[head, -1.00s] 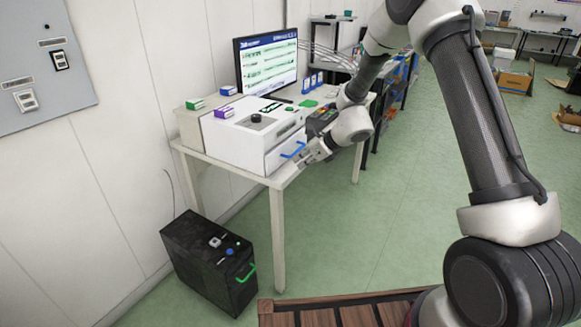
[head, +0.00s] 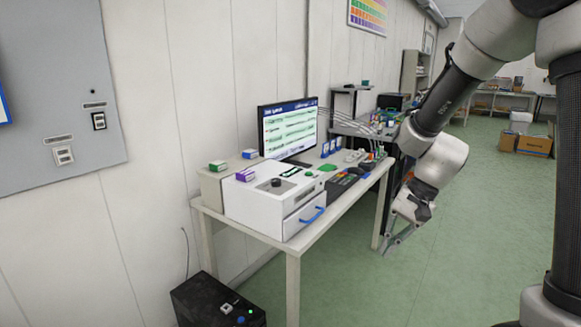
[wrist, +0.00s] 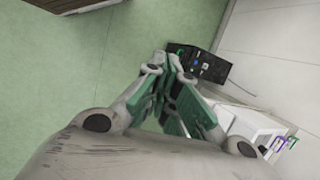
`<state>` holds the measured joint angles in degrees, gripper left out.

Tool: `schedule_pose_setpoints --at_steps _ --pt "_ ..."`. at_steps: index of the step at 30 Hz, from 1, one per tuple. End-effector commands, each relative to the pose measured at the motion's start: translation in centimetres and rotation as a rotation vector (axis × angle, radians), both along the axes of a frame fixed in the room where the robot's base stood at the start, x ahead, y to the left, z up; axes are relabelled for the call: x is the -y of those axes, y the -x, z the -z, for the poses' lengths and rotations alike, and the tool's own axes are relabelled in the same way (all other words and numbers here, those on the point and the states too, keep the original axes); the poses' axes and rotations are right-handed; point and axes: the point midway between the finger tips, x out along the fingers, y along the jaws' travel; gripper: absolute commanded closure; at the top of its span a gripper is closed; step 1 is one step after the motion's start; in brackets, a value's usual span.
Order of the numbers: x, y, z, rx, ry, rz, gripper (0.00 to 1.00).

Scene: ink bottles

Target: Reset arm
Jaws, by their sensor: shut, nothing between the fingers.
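My gripper (head: 398,243) hangs in the air to the right of the table (head: 292,262), near its right front leg, pointing down and left. Its fingers are shut and hold nothing; they also show in the wrist view (wrist: 173,65), drawn together over the green floor. The arm is bent, coming down from the upper right. The white machine (head: 262,205) stands on the table, apart from my gripper. Its front drawer with the blue handle (head: 312,216) looks closed.
A monitor (head: 288,131) and a dark keypad device (head: 345,184) stand on the table. A black case (head: 215,305) is on the floor at the lower left.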

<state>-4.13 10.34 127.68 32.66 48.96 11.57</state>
Motion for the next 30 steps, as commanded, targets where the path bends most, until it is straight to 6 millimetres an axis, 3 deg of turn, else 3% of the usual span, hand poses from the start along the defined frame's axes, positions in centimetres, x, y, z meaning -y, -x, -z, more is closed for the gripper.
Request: schedule_pose_setpoints --at_steps 1,6,12,16,21,30 --pt "1.6 1.9 -1.9 0.047 0.04 -0.096 1.0" --pt "7.3 7.8 -6.8 0.176 0.207 -0.378 1.0" --pt "12.0 13.1 -11.2 0.321 0.394 -0.506 1.0" --pt "13.1 14.9 -13.2 0.425 0.456 -0.493 1.0" --pt "13.3 15.7 -15.1 0.519 0.481 -0.458 1.0" --pt "13.3 15.8 -15.4 0.533 0.485 -0.452 1.0"
